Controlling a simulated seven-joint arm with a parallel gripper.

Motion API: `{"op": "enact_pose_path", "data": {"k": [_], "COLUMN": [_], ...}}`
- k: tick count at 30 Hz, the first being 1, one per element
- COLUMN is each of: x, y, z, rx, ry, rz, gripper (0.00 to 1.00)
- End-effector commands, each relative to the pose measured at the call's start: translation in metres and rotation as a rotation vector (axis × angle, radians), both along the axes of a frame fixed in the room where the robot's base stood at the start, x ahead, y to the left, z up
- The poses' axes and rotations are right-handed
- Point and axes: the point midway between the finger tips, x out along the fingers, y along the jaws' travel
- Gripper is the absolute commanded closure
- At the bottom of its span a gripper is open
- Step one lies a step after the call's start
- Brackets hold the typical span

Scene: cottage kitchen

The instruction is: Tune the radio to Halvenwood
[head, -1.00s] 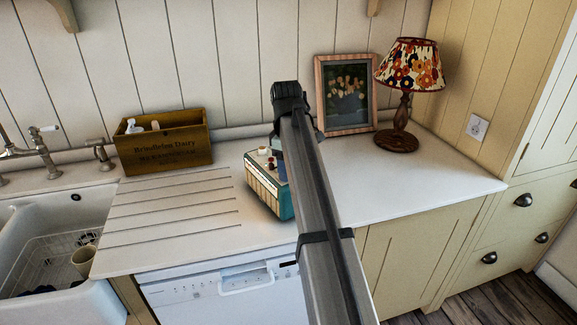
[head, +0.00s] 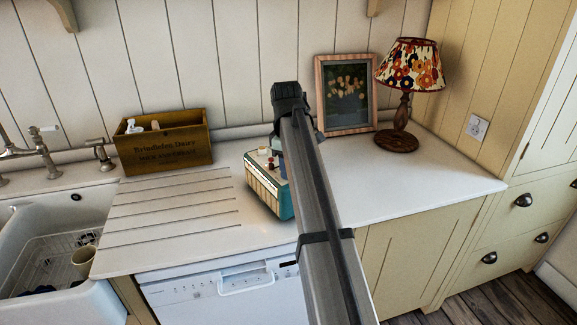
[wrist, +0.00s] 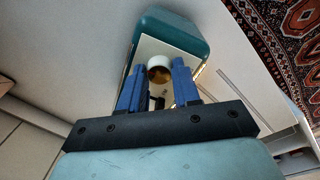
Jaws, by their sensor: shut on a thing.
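The radio (head: 263,194) is a teal box with a pale striped front and a light top panel, standing on the counter right of the drainer grooves. Small knobs show on its top. In the wrist view the radio (wrist: 168,28) lies below my gripper (wrist: 157,84). The blue fingers are shut on a knob (wrist: 159,68), round with a white rim and a brown top, between the fingertips. My forearm hides the radio's right part in the head view. The station names and the pointer are too small to read.
A wooden crate (head: 165,150) stands at the back left, beside the sink (head: 40,225). A picture frame (head: 319,95) and a floral lamp (head: 409,68) stand behind on the right. The counter (head: 420,185) is clear at the right.

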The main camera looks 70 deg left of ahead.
Motion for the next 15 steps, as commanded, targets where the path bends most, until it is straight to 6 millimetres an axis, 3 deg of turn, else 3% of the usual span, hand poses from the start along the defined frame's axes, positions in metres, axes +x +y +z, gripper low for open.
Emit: {"op": "enact_pose_path", "data": {"k": [8,15], "x": [-0.0002,-0.0006], "y": [0.0003,0.0006], "z": [0.0002,0.0002], "rx": [0.000,0.000], "ry": [0.000,0.000], "rz": [-0.074,-0.249], "gripper": [0.99,0.99]}}
